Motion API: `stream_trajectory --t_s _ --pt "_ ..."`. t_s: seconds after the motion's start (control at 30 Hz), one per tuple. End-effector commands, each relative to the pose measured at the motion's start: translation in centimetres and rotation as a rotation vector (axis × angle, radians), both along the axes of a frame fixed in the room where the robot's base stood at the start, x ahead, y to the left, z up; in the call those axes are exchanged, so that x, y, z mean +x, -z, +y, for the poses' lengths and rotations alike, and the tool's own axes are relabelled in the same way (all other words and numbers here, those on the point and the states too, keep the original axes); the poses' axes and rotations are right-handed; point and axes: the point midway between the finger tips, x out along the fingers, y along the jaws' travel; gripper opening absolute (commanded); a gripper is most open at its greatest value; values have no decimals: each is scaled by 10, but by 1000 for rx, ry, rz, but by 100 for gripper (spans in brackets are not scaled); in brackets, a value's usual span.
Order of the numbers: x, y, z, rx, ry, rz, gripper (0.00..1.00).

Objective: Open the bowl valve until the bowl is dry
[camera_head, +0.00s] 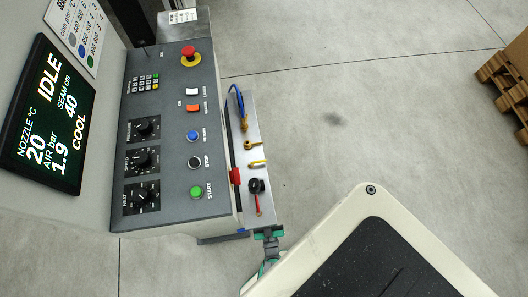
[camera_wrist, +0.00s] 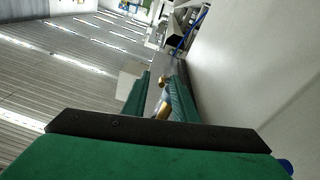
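A metal side strip (camera_head: 236,133) on the console carries several fittings. They include a blue hose (camera_head: 236,97) on a brass fitting, a brass valve (camera_head: 253,145), a yellow lever (camera_head: 258,163) and a black knob (camera_head: 256,185) with a red lever (camera_head: 258,205) below it. I cannot tell which is the bowl valve; no bowl or water is clearly visible. My gripper (camera_head: 268,234) is just below the red lever, apparently apart from it. In the wrist view its green fingers (camera_wrist: 160,98) stand apart, with brass-coloured parts (camera_wrist: 164,103) showing in the gap; contact is unclear.
The console panel (camera_head: 170,130) has knobs, buttons and a red emergency stop (camera_head: 190,56). Its display (camera_head: 48,115) reads IDLE, nozzle 20 °C, air 1.9 bar. A red tab (camera_head: 235,176) sits at the panel edge. Open floor lies right; a wooden pallet (camera_head: 505,85) is far right.

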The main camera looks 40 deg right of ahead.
Motion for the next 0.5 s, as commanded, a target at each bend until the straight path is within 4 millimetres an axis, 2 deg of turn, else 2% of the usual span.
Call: stream_trajectory --t_s 0.5 --pt "-15 1 10 0 1 -2 26"
